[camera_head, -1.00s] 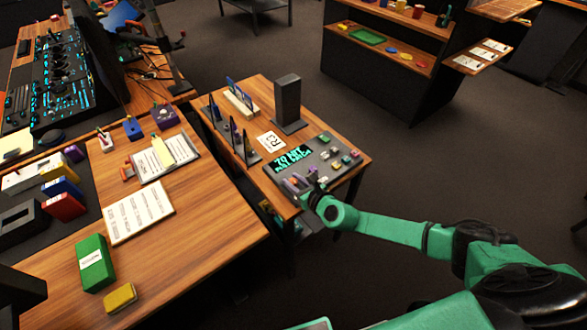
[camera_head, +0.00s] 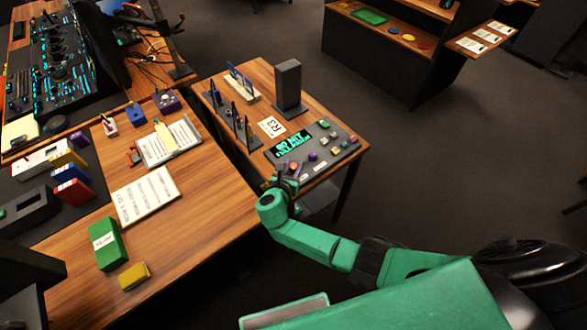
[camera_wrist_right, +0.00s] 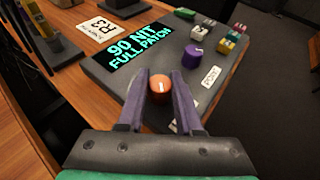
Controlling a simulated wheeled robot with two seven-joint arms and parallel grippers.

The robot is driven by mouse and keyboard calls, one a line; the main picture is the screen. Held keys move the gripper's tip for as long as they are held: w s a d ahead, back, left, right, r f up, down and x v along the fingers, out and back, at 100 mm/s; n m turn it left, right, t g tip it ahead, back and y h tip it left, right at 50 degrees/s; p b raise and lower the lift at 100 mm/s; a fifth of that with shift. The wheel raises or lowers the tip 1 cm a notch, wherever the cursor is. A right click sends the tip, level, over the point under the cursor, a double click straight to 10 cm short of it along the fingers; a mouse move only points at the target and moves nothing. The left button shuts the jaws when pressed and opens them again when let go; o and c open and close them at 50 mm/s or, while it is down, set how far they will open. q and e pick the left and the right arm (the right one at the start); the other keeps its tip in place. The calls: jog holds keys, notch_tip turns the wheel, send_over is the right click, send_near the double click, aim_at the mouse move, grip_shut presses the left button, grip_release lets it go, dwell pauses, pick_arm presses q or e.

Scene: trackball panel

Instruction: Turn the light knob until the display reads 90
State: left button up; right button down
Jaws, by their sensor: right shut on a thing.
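The dark trackball panel (camera_head: 342,155) lies on the small wooden table. Its display (camera_head: 290,146) shows cyan text; in the right wrist view the display (camera_wrist_right: 134,46) reads "90 NIT FULL PATCH". My right gripper (camera_head: 289,173) is at the panel's near corner. In the right wrist view its two fingers (camera_wrist_right: 160,80) are shut on an orange knob (camera_wrist_right: 160,90) with a white mark on top, one finger on each side. A purple knob (camera_wrist_right: 192,57) stands apart, beyond the right finger. A label by the orange knob is partly hidden by that finger. My left gripper is not in view.
A dark upright block (camera_head: 288,85) and a card marked R3 (camera_head: 271,127) stand or lie behind the panel. Small coloured buttons (camera_head: 335,148) sit along the panel's right. A larger desk (camera_head: 215,210) with folders and boxes is to the left. Open floor lies right.

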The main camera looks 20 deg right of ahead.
jog(key=shift+w+m+g+h+b, duration=0.1)
jog(key=shift+m+g+h+b, duration=0.55)
jog(key=shift+m+h, duration=0.25)
jog(key=shift+r, duration=0.15)
jog(key=c, duration=0.6)
grip_release()
jog(key=shift+d, duration=0.1)
